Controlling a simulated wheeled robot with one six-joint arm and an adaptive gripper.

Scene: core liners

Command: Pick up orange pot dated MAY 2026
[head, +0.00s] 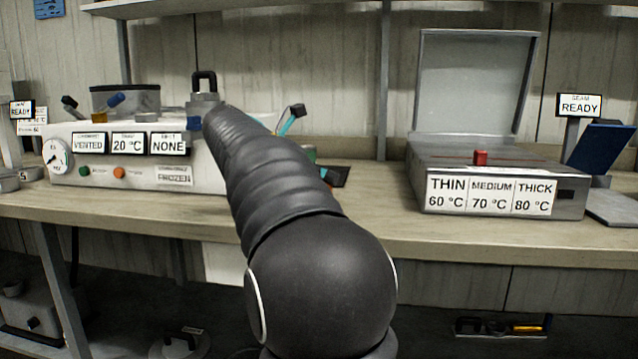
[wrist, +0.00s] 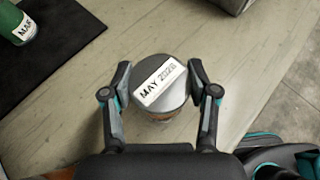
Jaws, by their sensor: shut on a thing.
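A pot with a grey lid (wrist: 150,70) is between the two fingers of my gripper (wrist: 160,85) in the wrist view. The white label on its lid reads MAY 2026. A small strip of its orange-brown side shows below the lid. My gripper is shut on the pot, with a finger against each side. The pot is over the wooden bench, and I cannot tell whether it touches it. In the head view my arm hides the pot and most of the gripper.
A green pot (wrist: 20,25) with a partly readable label stands on a dark mat (wrist: 50,50) at the wrist view's upper left. In the head view a white machine (head: 100,170) is at left and a lidded metal heater (head: 500,185) at right. The bench (head: 385,215) between is mostly clear.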

